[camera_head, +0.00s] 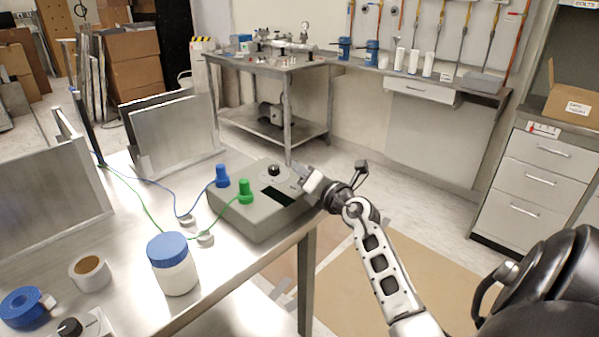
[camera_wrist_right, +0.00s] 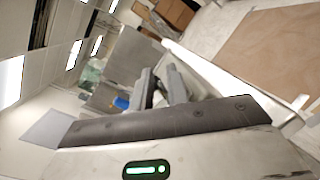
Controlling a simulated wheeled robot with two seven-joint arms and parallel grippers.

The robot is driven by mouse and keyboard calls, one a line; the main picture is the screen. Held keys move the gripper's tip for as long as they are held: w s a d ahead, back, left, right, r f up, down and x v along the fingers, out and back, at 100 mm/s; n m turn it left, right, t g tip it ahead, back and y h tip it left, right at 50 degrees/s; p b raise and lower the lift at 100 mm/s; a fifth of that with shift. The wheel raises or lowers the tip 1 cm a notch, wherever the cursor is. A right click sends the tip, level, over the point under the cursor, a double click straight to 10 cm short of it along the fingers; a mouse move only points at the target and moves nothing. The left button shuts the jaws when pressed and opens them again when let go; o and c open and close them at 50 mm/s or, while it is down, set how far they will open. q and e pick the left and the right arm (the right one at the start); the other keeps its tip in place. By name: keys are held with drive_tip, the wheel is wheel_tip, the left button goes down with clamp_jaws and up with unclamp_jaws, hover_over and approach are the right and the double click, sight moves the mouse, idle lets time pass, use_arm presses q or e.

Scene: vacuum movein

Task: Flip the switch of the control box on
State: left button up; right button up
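The grey control box (camera_head: 235,218) stands on the metal table near its right edge. On its top are a blue plug (camera_head: 222,176), a green plug (camera_head: 244,191), a black knob (camera_head: 274,170) and a dark display window (camera_head: 277,196). I cannot make out the switch; my right gripper covers part of the box's right side. My right gripper (camera_head: 301,174) is at the box's right far corner, close above it; contact cannot be told. In the right wrist view its two fingers (camera_wrist_right: 160,88) stand apart with a narrow gap, nothing clearly held. My left gripper is not in view.
A white jar with a blue lid (camera_head: 173,264), a tape roll (camera_head: 90,273) and blue tape (camera_head: 24,307) lie on the table's near left. Floor right of the table is open.

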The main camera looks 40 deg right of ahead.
clamp_jaws()
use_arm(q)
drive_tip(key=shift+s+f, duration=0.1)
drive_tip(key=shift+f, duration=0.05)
